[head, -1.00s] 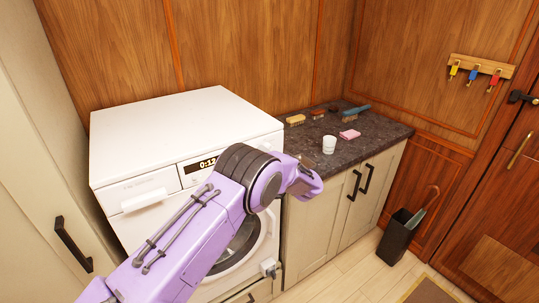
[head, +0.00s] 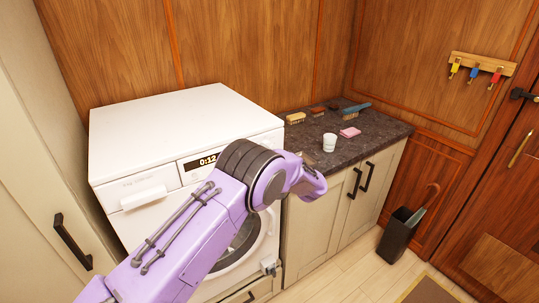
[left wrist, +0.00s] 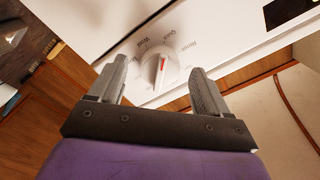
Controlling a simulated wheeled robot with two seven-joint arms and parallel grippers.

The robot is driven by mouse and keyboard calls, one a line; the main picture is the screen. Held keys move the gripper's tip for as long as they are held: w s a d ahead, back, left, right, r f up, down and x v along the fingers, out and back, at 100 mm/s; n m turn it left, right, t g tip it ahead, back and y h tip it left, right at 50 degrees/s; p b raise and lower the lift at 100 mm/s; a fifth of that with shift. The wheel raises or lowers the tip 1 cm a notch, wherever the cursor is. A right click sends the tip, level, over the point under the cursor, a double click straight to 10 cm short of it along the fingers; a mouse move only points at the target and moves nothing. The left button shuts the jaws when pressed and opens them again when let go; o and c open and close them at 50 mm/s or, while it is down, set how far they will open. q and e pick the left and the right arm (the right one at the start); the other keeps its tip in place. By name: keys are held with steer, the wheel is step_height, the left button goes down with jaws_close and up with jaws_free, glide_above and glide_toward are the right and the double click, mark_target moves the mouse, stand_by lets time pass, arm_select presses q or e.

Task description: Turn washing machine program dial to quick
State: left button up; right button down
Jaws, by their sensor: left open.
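The white washing machine (head: 185,125) stands against the wood wall, its display (head: 207,161) showing 0:12. In the left wrist view its white round program dial (left wrist: 158,68) has a red pointer mark, turned upward in the picture toward the printed labels, near Quick and Rinse; I cannot tell exactly which it meets. My left gripper (left wrist: 158,74) is open, one finger on each side of the dial, with gaps visible on both sides. In the head view my purple arm hides the dial and the gripper fingers. My right gripper is not in view.
A dark counter (head: 355,165) right of the machine holds a white cup (head: 329,142), a pink sponge (head: 350,132) and several brushes. A black bin (head: 397,238) stands on the floor. A beige cabinet (head: 30,150) is close on the left.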

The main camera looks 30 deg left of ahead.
arm_select(q)
steer(key=b+v, duration=0.2)
steer(key=v, duration=0.7)
steer(key=shift+b, duration=0.4)
